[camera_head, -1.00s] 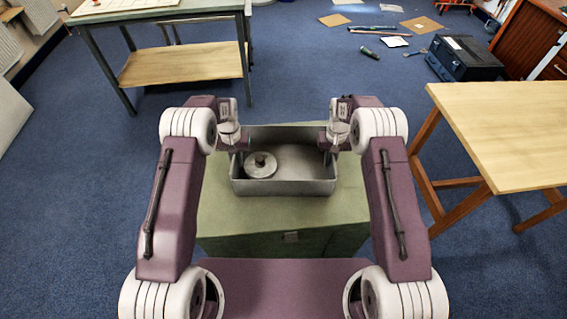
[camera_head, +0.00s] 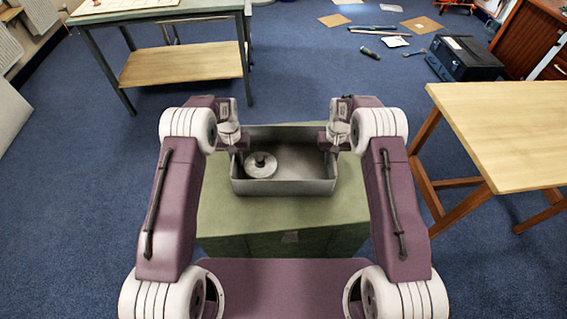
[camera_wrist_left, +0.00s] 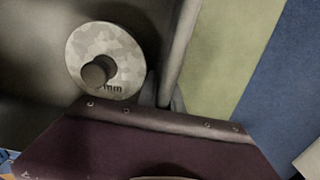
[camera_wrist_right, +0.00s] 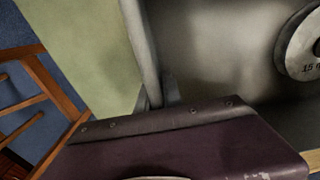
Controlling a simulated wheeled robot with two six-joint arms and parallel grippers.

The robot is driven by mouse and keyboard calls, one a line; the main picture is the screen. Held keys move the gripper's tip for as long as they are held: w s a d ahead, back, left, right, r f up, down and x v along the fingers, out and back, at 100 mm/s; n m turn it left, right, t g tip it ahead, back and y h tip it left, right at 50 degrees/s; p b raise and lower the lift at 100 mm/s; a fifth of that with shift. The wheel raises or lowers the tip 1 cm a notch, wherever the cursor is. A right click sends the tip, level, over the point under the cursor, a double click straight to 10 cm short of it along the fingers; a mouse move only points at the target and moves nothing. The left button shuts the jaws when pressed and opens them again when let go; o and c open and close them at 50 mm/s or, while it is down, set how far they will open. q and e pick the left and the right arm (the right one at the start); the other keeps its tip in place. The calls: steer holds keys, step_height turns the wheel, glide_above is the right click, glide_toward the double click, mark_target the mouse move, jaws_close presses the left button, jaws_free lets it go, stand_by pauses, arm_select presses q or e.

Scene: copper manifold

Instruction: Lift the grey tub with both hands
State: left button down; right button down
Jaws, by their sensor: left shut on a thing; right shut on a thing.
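The grey tub (camera_head: 285,188) is over the green cabinet top in the head view; I cannot tell whether it touches the surface. A round grey weight with a knob (camera_head: 260,165) lies inside it at the left; it also shows in the left wrist view (camera_wrist_left: 105,60) and at the right edge of the right wrist view (camera_wrist_right: 301,45). My left gripper (camera_head: 236,148) is shut on the tub's left wall (camera_wrist_left: 180,45). My right gripper (camera_head: 329,146) is shut on the tub's right wall (camera_wrist_right: 143,50). The fingertips are mostly hidden in the head view.
The green cabinet (camera_head: 283,225) stands under the tub, with bare top in front. A wooden table (camera_head: 510,130) is at the right, a workbench (camera_head: 180,62) at the back left. A black toolbox (camera_head: 465,60) and several tools lie on the blue floor behind.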

arm_select(q)
steer(key=shift+w+r, duration=0.1)
arm_select(e)
steer(key=shift+w+r, duration=0.1)
stand_by(0.3)
